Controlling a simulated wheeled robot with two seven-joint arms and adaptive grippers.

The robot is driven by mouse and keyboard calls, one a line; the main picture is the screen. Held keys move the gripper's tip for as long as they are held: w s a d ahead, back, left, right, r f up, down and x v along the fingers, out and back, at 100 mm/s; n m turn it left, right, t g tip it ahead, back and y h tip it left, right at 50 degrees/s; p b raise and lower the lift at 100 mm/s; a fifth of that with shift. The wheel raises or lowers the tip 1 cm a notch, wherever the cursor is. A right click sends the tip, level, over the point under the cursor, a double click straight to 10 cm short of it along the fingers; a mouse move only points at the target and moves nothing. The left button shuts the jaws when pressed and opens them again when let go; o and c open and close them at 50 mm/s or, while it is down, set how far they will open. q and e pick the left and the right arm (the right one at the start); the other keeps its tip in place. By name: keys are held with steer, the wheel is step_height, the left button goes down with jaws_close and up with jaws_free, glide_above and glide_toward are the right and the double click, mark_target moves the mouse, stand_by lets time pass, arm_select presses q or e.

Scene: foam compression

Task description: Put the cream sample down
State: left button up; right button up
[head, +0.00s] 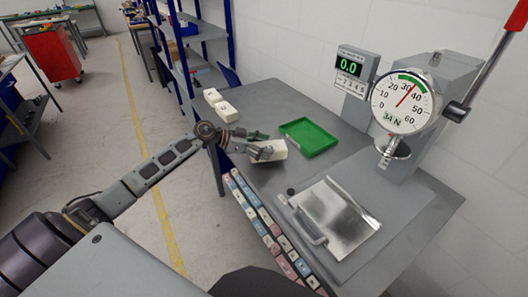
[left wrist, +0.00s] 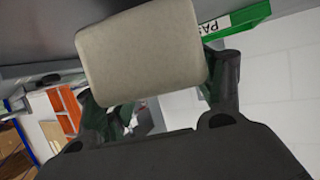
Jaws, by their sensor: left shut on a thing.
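The cream sample (head: 270,151) is a pale block held at the left edge of the grey table (head: 264,101), just in front of the green tray. My left gripper (head: 262,149) is shut on it. In the left wrist view the cream sample (left wrist: 142,55) fills the upper middle, with the dark fingers (left wrist: 160,85) on either side of it. I cannot tell whether its underside touches the table. My right gripper does not show.
A green tray (head: 309,137) lies right behind the sample. Two cream blocks (head: 226,111) sit further back on the left. A press with a dial gauge (head: 407,101) stands at the right. A shiny metal plate (head: 335,218) lies nearer. Coloured labels (head: 270,232) line the table's front edge.

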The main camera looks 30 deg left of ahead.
arm_select(q)
steer(key=shift+f, duration=1.15)
steer(key=o, duration=0.8)
steer(key=shift+f, duration=0.1)
steer(key=shift+o, duration=0.2)
steer(key=shift+v, duration=4.25)
steer(key=shift+s+a, duration=0.1)
steer(key=shift+a, duration=0.1)
steer(key=shift+v, duration=0.95)
steer(key=shift+s+a+r, duration=0.3)
steer(key=shift+a+r, duration=0.1)
steer(key=shift+r, duration=0.05)
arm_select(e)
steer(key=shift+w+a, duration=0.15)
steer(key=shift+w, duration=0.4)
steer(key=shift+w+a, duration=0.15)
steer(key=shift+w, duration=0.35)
